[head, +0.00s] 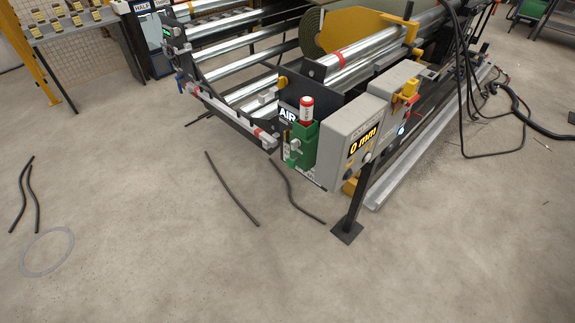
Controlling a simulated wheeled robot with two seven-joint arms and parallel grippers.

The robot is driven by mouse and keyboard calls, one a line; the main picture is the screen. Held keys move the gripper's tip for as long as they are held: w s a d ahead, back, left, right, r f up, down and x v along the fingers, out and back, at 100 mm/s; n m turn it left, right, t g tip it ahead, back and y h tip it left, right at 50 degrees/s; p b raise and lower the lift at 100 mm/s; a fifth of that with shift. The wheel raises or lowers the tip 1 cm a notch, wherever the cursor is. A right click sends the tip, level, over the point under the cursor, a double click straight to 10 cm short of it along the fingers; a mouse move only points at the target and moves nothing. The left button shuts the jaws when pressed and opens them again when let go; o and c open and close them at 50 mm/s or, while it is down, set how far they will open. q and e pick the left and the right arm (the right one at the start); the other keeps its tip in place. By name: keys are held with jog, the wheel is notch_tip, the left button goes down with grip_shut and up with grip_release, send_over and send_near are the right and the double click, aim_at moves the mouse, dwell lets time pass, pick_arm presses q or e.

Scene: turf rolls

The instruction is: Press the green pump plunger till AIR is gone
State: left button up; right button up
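A green pump (303,141) is mounted at the near end of the roller machine, left of a grey control box. An upright red and white cylinder (306,111) stands at its top; I cannot tell whether this is the plunger. A dark plate with the white word AIR (288,113) is just left of the cylinder, and the word is readable. Neither of my grippers is in view.
The grey control box (352,138) shows "0 mm" in yellow. A black post (357,205) with a foot plate stands below it. Dark strips (231,189) and a grey ring (47,252) lie on the floor. Black cables (515,110) trail at right. The front floor is mostly clear.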

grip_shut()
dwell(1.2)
